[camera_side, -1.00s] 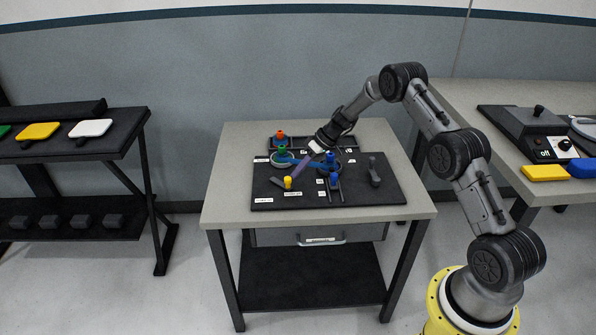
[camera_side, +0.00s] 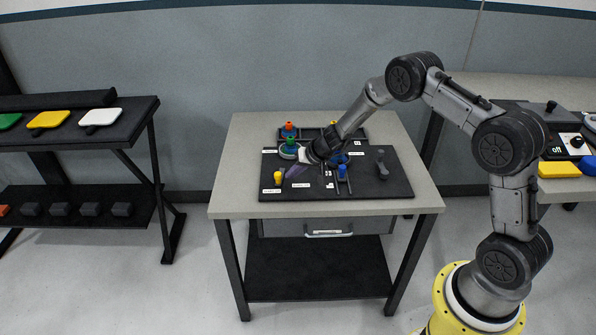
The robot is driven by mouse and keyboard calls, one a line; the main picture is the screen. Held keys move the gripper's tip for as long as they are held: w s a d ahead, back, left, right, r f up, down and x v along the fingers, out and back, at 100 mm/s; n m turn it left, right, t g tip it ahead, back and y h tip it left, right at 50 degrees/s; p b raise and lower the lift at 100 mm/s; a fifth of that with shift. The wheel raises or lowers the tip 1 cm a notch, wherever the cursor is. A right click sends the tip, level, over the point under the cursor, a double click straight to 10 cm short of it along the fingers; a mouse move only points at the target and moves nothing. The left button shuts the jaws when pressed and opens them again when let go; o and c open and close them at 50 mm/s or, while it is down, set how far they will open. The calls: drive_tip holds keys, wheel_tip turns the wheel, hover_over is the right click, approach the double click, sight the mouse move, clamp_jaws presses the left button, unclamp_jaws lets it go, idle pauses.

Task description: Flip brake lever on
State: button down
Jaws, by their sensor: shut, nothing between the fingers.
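A dark board (camera_side: 400,190) lies on the table and carries several small knobs and levers with white labels, too small to read. I cannot tell for certain which is the brake lever. A dark upright lever (camera_side: 382,165) stands at the board's right, and a blue-topped lever (camera_side: 342,172) stands in a slot at the middle. My gripper (camera_side: 299,165) is shut and empty, pointing down and left above the board's left-middle part, left of both levers. A purplish shape shows at its tip; I cannot tell whether it touches the board. My wrist hides part of the board's back.
A yellow knob (camera_side: 278,176) is near the board's front left. A green knob (camera_side: 290,141) and a red knob (camera_side: 289,127) stand behind it. The table's front strip (camera_side: 340,207) is bare. A side bench with a yellow block (camera_side: 558,169) is at right.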

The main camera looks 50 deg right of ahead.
drive_tip(key=shift+w+a, duration=0.3)
drive_tip(key=shift+a, duration=0.4)
drive_tip(key=shift+a, duration=0.2)
drive_tip(key=shift+d, duration=0.1)
drive_tip(key=s+d, duration=0.3)
drive_tip(key=shift+s, duration=0.3)
drive_tip(key=a+v, duration=0.1)
drive_tip(key=v, duration=0.8)
drive_tip(key=shift+s+a+r, duration=0.2)
drive_tip(key=shift+s+r, duration=0.05)
drive_tip(key=shift+r, duration=0.15)
